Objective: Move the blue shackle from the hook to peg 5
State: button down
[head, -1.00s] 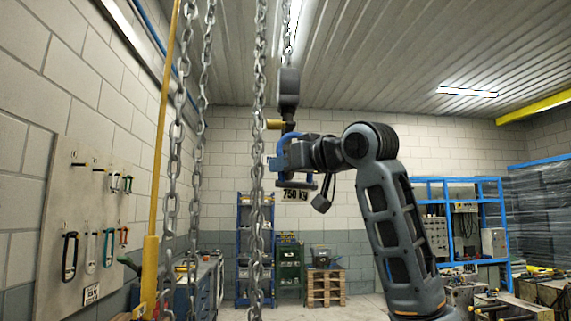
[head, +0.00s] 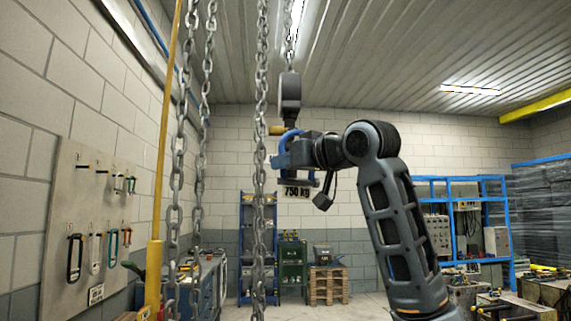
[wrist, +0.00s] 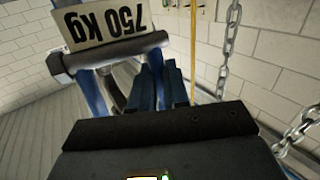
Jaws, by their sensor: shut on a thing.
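The blue shackle (head: 290,137) is at the hook (head: 290,90), a dark grey block with a yellow part at its lower left, hanging from a chain. Its "750 kg" tag (head: 297,191) hangs below. My gripper (head: 280,160) is shut on the shackle and hides part of it. The wrist view shows the blue shackle (wrist: 93,95), its grey pin and the tag (wrist: 103,22), beside the blue fingers of my gripper (wrist: 161,85). I cannot tell whether the bow touches the hook. The peg board (head: 60,210) is at the left; its peg numbers are unreadable.
Several shackles hang on the board, including a black one (head: 75,258), a white one (head: 95,254) and an orange one (head: 127,237). Long chains (head: 260,200) and a yellow pole (head: 155,230) stand between board and gripper. Shelves and a pallet are behind.

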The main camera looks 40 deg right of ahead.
jog(key=w+a+f+m+h, duration=0.1)
jog(key=w+f, duration=0.2)
jog(key=f, duration=0.9)
jog(key=w+a+f+m+h+b, duration=0.1)
jog(key=w+a+f+m, duration=0.15)
jog(key=f, duration=0.95)
jog(key=w+a+f+m, duration=0.1)
jog(key=w+f, duration=0.3)
jog(key=f, duration=0.8)
jog(key=s+a+f+n, duration=0.1)
jog(key=s+a+f, duration=0.3)
jog(key=f, duration=0.7)
jog(key=s+a+f+n+y, duration=0.1)
jog(key=s+a+f+n, duration=0.1)
jog(key=s+a+f, duration=0.3)
jog(key=s+a+f+n+b, duration=0.1)
jog(key=s+a+f, duration=0.3)
jog(key=s+f, duration=0.6)
notch_tip(320, 180, down, 9)
jog(key=shift+s+a+r+y, duration=0.1)
jog(key=shift+s+a+y, duration=0.2)
jog(key=shift+s, duration=0.1)
jog(key=shift+n, duration=0.25)
